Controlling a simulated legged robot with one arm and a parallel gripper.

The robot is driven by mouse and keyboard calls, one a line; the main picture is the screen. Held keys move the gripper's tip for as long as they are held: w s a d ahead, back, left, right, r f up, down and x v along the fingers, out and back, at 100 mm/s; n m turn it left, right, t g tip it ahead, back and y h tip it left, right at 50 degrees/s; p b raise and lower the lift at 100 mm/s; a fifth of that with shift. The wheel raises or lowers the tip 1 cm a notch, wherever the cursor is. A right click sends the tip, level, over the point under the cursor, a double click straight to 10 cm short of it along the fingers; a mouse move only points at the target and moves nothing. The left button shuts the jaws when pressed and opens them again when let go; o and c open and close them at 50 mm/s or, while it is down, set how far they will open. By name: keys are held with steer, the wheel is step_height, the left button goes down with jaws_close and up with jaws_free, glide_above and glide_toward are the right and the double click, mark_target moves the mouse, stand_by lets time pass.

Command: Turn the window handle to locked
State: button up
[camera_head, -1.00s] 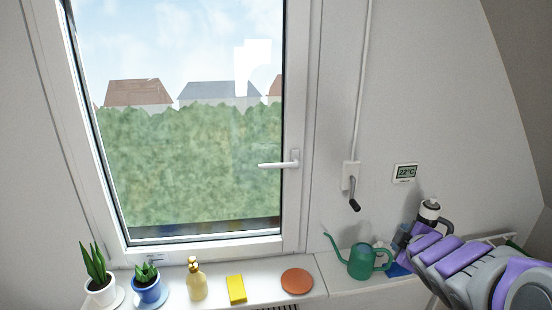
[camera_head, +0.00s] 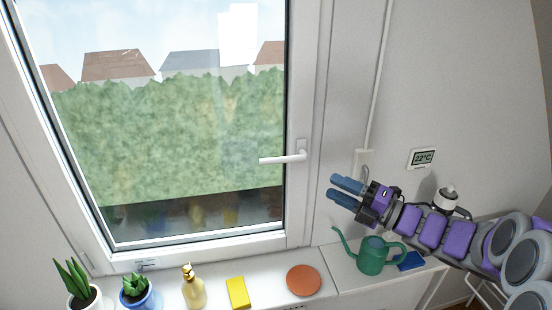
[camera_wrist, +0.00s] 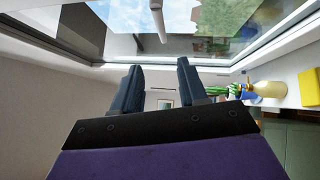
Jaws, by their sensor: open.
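The white window handle (camera_head: 284,158) sits on the right side of the window frame (camera_head: 300,205). Its lever points left, roughly horizontal, over the glass. My gripper (camera_head: 338,189) is open and empty, to the right of and below the handle, apart from it. In the wrist view my gripper's two dark blue fingers (camera_wrist: 158,85) are spread apart. A white bar that looks like the handle (camera_wrist: 158,20) shows beyond them at the top of that view.
On the sill stand two potted plants, a soap bottle (camera_head: 193,288), a yellow sponge (camera_head: 238,292) and an orange disc (camera_head: 303,280). A green watering can (camera_head: 372,255) stands below my gripper. A thermostat (camera_head: 423,158) hangs on the wall. The space before the glass is clear.

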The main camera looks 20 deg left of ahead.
glide_toward(274, 162)
steer(key=f+x, duration=0.1)
steer(key=x, duration=0.4)
steer(key=shift+w+a+r, duration=0.5)
steer(key=shift+w+r, duration=0.1)
steer(key=x, duration=0.3)
steer(key=f+x, duration=0.1)
steer(key=x, duration=0.1)
steer(key=shift+s+a, duration=0.2)
steer(key=shift+a, duration=0.25)
steer(key=shift+d+r, duration=0.15)
steer(key=shift+d, duration=0.55)
steer(key=shift+d+r, duration=0.2)
steer(key=shift+d, duration=0.45)
steer(key=shift+c, duration=1)
steer(key=shift+d, duration=0.1)
steer(key=c, duration=0.3)
steer(key=shift+a, duration=0.5)
jaws_close()
steer(key=shift+a+f, duration=0.1)
steer(key=shift+a, duration=0.05)
